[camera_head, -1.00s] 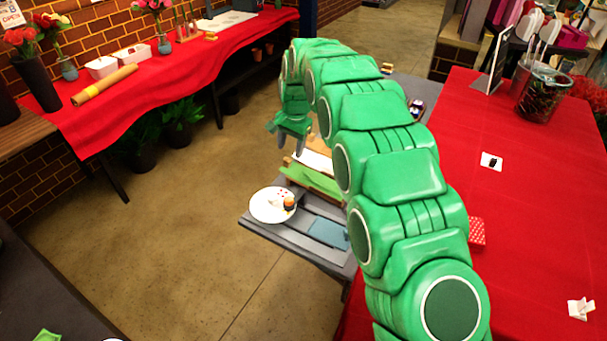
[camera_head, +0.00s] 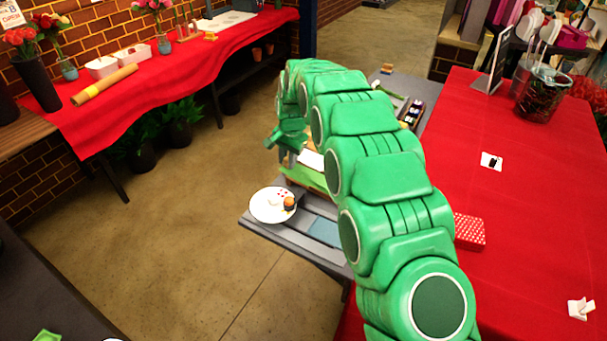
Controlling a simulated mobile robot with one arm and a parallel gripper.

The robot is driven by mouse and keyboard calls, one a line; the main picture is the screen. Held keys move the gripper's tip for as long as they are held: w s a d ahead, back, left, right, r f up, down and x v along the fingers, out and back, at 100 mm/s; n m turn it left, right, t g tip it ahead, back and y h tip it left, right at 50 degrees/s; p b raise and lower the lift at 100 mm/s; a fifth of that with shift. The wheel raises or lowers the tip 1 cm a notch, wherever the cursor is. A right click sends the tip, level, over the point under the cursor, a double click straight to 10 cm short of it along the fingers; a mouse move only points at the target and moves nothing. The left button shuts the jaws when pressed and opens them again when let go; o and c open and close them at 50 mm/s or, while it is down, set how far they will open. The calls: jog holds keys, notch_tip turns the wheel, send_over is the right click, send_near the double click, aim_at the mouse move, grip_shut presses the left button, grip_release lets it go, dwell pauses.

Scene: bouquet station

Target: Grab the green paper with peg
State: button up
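My gripper (camera_head: 284,151) hangs at the end of my green arm, over the far left part of the grey low table (camera_head: 262,225). Its fingers are small and partly hidden, so I cannot tell if it is open or shut. A flat green piece (camera_head: 303,179) lies just below and right of the gripper, beside a white sheet (camera_head: 311,159); my arm hides part of both. I cannot tell if this is the green paper, and no peg can be made out. Another green piece (camera_head: 47,336) shows at the bottom left edge, cut off.
A white plate (camera_head: 264,206) with food sits at the grey table's front left corner. The red-covered table (camera_head: 530,220) on the right bears a red dotted box (camera_head: 469,231) and a glass jar (camera_head: 541,97). Open floor (camera_head: 190,230) lies to the left.

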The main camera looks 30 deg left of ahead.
grip_shut()
jog(key=shift+r, duration=0.1)
